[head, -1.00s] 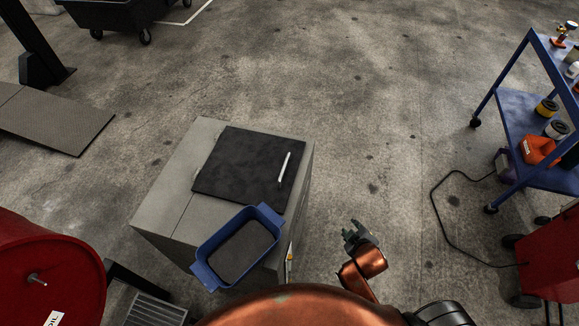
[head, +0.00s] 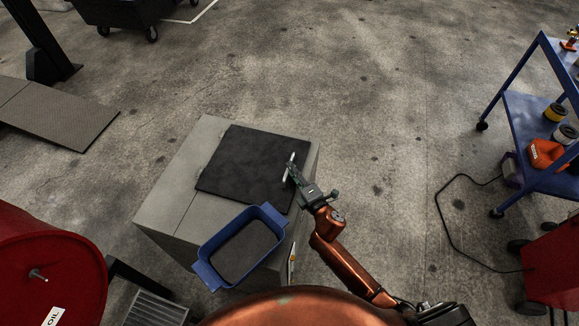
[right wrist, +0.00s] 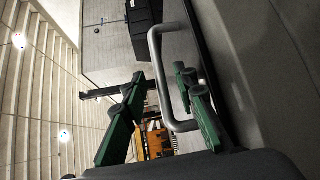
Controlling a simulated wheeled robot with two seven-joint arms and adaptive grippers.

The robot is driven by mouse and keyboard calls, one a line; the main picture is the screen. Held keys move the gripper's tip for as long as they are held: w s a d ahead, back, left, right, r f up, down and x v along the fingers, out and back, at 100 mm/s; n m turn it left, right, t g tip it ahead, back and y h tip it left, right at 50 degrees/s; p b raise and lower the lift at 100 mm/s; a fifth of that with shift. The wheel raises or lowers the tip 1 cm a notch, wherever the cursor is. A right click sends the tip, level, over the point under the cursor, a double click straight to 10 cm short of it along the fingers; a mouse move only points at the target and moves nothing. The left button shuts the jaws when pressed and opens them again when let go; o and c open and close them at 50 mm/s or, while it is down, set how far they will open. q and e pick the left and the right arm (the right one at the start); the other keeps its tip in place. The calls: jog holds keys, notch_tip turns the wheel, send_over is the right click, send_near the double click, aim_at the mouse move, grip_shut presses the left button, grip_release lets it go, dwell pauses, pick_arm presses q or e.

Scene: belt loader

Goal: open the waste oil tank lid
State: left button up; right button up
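The waste oil tank (head: 170,205) is a grey box on the floor in the head view. Its dark flat lid (head: 240,165) lies level on top. A pale bar handle (head: 292,158) stands at the lid's right side. My right gripper (head: 295,176) is at the handle's near end. In the right wrist view my right gripper (right wrist: 160,76) has its green fingers apart, and the handle (right wrist: 156,72) shows between them. Whether a finger touches the bar cannot be told. My left gripper is not in view.
A blue tray (head: 204,272) sits at the tank's near edge, beside the lid. A red oil drum (head: 70,245) is at the lower left. A blue cart (head: 530,110) and a red machine (head: 550,265) stand at right. The floor behind the tank is clear.

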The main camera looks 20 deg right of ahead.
jog(key=shift+x, duration=1.55)
jog(key=shift+c, duration=0.3)
grip_shut()
jog(key=shift+d, duration=0.1)
